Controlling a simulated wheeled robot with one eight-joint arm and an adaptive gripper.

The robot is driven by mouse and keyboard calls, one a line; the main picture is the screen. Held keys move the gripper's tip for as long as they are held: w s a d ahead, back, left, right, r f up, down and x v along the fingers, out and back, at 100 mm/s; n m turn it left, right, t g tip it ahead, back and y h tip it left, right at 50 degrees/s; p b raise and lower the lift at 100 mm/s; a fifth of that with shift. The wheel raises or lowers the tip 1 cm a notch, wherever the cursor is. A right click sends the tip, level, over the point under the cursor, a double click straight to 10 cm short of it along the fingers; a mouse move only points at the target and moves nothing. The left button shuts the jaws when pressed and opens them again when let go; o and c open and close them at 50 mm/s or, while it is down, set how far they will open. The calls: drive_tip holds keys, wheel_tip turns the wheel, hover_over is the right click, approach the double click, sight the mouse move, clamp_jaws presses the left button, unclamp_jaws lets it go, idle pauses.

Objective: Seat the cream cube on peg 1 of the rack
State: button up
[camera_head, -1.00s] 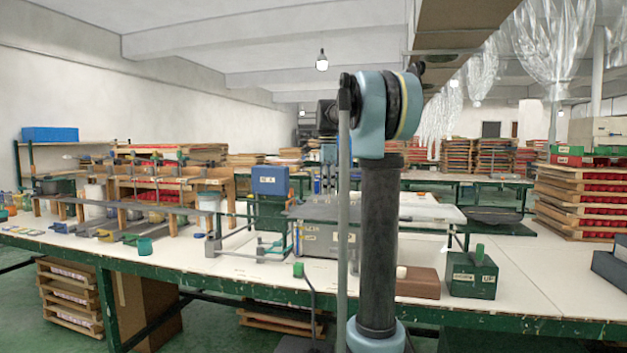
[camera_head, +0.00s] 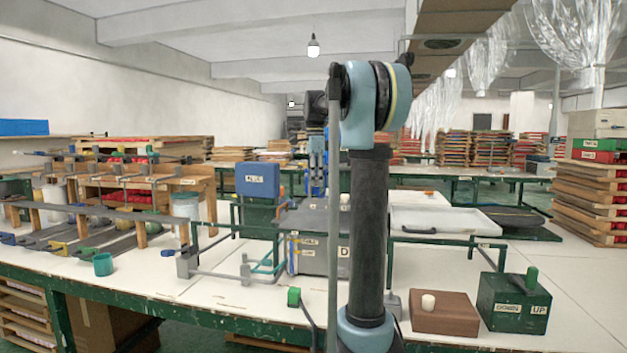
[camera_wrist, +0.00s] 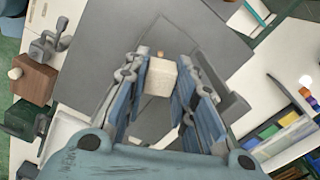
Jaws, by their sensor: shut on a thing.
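My gripper (camera_wrist: 160,85) is shut on the cream cube (camera_wrist: 161,78) in the wrist view. The pale, speckled cube sits between the blue-padded fingers, over a grey surface (camera_wrist: 110,40). A small tan round end (camera_wrist: 160,53) shows just past the cube; I cannot tell what it belongs to. I cannot pick out the rack or a numbered peg with certainty in either view.
A brown block (camera_head: 455,318) with a pale cylinder stands beside a green box (camera_head: 515,302) marked DOWN and UP. A grey box (camera_head: 310,258), a white tray (camera_head: 450,222) and a blue box (camera_head: 257,180) stand behind my arm. The front tabletop has clear room.

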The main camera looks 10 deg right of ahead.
drive_tip(key=shift+w+f, duration=0.15)
drive_tip(key=shift+f, duration=2.15)
drive_tip(key=shift+f, duration=0.6)
drive_tip(key=o, duration=0.9)
drive_tip(key=shift+o, duration=0.2)
drive_tip(key=o, duration=0.4)
